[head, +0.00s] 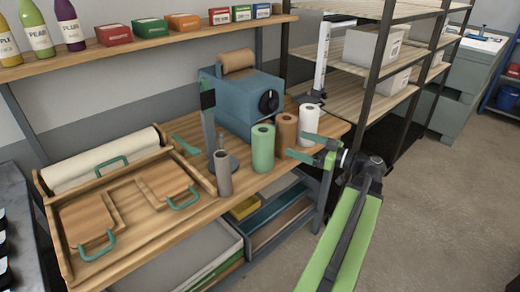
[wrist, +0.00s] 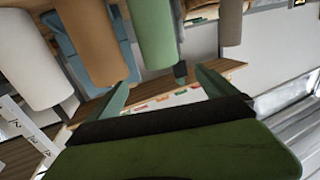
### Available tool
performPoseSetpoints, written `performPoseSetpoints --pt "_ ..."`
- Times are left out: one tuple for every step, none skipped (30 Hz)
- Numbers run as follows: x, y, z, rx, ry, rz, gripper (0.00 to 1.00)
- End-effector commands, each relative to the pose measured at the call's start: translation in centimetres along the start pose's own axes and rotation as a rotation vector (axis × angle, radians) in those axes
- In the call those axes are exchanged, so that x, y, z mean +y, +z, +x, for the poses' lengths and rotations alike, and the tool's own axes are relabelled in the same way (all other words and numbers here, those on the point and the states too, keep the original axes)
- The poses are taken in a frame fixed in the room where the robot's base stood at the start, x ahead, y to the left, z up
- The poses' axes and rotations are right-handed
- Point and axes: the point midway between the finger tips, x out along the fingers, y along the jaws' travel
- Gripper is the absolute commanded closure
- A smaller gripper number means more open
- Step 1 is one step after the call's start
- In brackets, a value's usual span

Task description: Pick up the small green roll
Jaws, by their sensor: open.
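The small green roll (head: 263,148) stands upright on the wooden bench, in a row with other rolls. It also shows in the wrist view (wrist: 153,35), hanging down from the top because that view is upside down. My gripper (head: 298,144) is to the right of the green roll, past the brown roll, with its fingers pointing left. Its two green fingers are spread with nothing between them. In the wrist view my gripper (wrist: 163,77) shows its fingertips apart from the green roll.
A brown roll (head: 286,132) and a white roll (head: 309,124) stand to the green roll's right, close to my gripper. A grey roll (head: 223,173) stands to its left. Behind is a blue machine (head: 247,98). A wooden tray (head: 68,262) lies at left. Floor at right is clear.

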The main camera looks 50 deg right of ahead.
Motion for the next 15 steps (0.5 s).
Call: performPoseSetpoints --pt "0.0 0.0 0.2 0.0 0.0 0.0 0.04" --pt "0.0 0.0 0.5 -0.001 -0.001 0.001 0.04" --pt "0.0 0.0 1.0 -0.001 -0.001 0.001 0.04" --pt "0.1 0.0 1.5 -0.001 0.0 0.001 0.04" --pt "0.1 0.0 2.2 -0.001 0.0 0.002 0.04" --pt "0.1 0.0 3.2 -0.001 0.0 0.002 0.04" --pt "0.1 0.0 3.9 -0.002 0.0 0.002 0.04" --pt "0.1 0.0 4.7 -0.002 0.001 0.002 0.04" --pt "0.2 0.0 5.6 -0.002 0.002 0.002 0.04" --pt "0.2 0.0 6.4 -0.002 0.002 0.003 0.04" --pt "0.3 0.0 7.1 -0.002 0.003 0.003 0.04" --pt "0.3 0.0 8.1 -0.002 0.004 0.003 0.04" --pt "0.4 0.0 8.7 -0.002 0.005 0.003 0.04" --pt "0.4 0.0 9.3 -0.002 0.005 0.003 0.04" --pt "0.4 0.0 10.0 -0.002 0.006 0.003 0.04"
